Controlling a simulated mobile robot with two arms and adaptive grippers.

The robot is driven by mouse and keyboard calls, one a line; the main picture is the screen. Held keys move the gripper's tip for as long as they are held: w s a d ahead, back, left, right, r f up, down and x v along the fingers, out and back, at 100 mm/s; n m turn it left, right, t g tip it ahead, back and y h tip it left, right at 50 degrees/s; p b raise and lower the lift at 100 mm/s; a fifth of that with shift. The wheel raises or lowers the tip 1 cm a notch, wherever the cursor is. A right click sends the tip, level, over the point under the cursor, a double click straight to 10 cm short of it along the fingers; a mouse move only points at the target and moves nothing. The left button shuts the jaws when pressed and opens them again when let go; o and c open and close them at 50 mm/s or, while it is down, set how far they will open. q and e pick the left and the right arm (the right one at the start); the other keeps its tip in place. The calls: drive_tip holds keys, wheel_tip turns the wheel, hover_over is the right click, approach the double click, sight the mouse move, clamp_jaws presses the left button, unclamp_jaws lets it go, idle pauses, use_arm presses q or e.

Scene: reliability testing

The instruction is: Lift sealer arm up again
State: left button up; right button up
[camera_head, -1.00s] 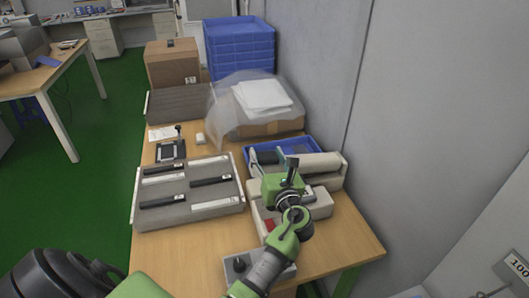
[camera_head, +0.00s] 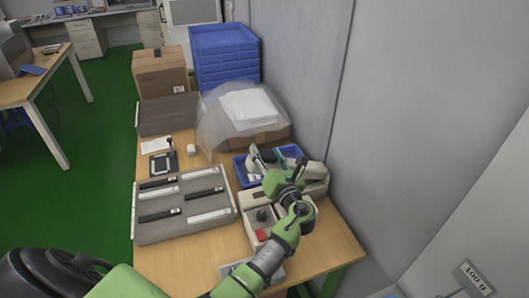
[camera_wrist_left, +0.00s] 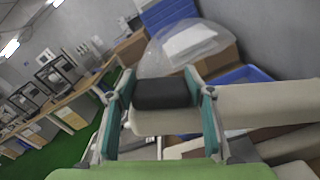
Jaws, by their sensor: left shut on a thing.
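The sealer is a cream machine on the right of the wooden table. Its base (camera_head: 252,238) carries a red button and a dark knob. The cream sealer arm (camera_wrist_left: 262,104) runs to the right from a dark grey handle (camera_wrist_left: 164,94) in the left wrist view. My left gripper (camera_head: 262,160), with teal fingers, is shut on this handle, one finger at each end. In the head view my gripper and arm cover part of the sealer, so the height of its arm is hard to judge. My right gripper is not in view.
A blue tray (camera_head: 240,166) lies just behind the sealer. A grey tray (camera_head: 150,228) with black and white strips is to the left. A plastic bag with white sheets (camera_head: 249,108) and stacked blue crates (camera_head: 228,58) stand behind. A grey wall (camera_head: 400,130) is close on the right.

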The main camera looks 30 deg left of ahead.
use_arm(q)
drive_tip(key=shift+w+r, duration=0.1)
drive_tip(key=shift+r, duration=0.2)
drive_tip(key=o, duration=1.6)
drive_tip(key=shift+w+d+f, duration=0.1)
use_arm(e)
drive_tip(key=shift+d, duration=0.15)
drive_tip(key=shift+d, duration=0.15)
use_arm(q)
drive_tip(key=v, duration=1.2)
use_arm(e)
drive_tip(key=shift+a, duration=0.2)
use_arm(q)
drive_tip(key=shift+f, duration=0.1)
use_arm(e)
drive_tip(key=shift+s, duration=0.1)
